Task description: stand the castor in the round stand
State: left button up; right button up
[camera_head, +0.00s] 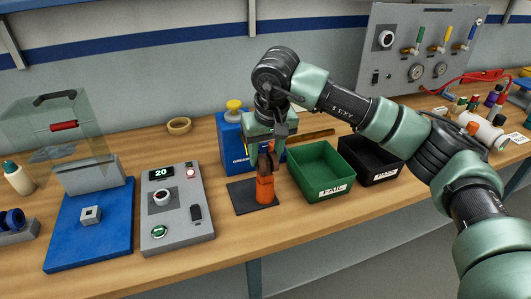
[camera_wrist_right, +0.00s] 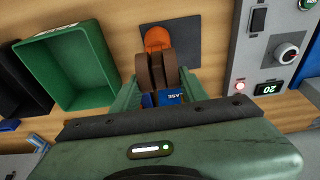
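The castor (camera_wrist_right: 157,72), with brown twin wheels, is between the two pale green fingers of my right gripper (camera_wrist_right: 160,90), which appear closed on its sides. In the head view the castor (camera_head: 266,162) shows below my right gripper (camera_head: 270,150), partly hidden by it. The orange round stand (camera_head: 265,190) is upright on a dark square mat, directly under the castor. The stand's top (camera_wrist_right: 157,38) shows just beyond the wheels in the right wrist view. I cannot tell whether the castor's lower end is inside the stand or only above it. My left gripper is not in view.
The dark mat (camera_head: 240,198) lies on the wooden bench. A blue grease box (camera_head: 231,150) stands close behind it. A green bin (camera_head: 322,170) and a black bin (camera_head: 375,163) are to its right, and a grey control box (camera_head: 178,218) is to its left.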

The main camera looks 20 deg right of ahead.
jog(key=o, duration=0.5)
jog(key=b+v, duration=0.1)
jog(key=v, duration=0.7)
jog(key=shift+f, duration=0.1)
